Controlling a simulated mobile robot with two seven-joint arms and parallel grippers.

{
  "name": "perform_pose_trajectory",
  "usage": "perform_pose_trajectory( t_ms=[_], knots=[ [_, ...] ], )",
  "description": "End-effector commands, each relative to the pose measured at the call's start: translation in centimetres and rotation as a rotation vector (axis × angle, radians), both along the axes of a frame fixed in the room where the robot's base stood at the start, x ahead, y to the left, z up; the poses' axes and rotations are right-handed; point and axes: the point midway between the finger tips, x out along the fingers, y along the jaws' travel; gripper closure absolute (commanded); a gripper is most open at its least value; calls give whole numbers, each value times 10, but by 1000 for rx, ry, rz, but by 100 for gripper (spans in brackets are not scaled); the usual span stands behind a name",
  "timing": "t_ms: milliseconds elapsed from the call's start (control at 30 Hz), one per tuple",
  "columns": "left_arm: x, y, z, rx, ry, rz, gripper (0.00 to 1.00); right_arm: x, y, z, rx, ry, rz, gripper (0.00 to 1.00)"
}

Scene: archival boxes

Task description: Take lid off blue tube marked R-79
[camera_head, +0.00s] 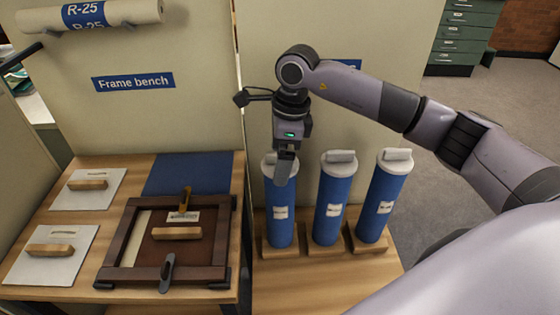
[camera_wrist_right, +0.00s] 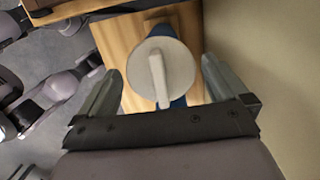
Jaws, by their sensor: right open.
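Three blue tubes with pale grey lids stand upright in wooden holders: a left one (camera_head: 281,232), a middle one (camera_head: 329,228) and a right one (camera_head: 377,225). Each has a small white label, too small to read, so I cannot tell which is R-79. My right gripper (camera_head: 284,180) points down over the left tube and partly hides its lid (camera_head: 267,164). In the right wrist view, a round pale lid (camera_wrist_right: 178,72) with a raised bar handle (camera_wrist_right: 158,78) sits between the fingers of my open right gripper (camera_wrist_right: 161,70). Gaps show on both sides. My left gripper is not in view.
The wooden bench (camera_head: 345,281) carries the tubes, with a beige panel (camera_head: 215,110) close behind. To the left, a dark frame (camera_head: 112,245) and two pale boards with wooden handles lie on another bench. A roll marked R-25 (camera_head: 125,12) hangs above.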

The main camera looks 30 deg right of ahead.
Motion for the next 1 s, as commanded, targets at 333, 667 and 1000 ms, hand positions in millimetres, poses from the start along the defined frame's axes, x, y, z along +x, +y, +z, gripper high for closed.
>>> perform_pose_trajectory(
  t_ms=[333,667,1000],
  knots=[
    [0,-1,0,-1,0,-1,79,0,0,0,1,0,0,45],
    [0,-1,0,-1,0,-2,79,0,1,1,2,-1,0,45],
    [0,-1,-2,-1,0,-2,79,1,1,33,2,-6,1,45]
  ],
)
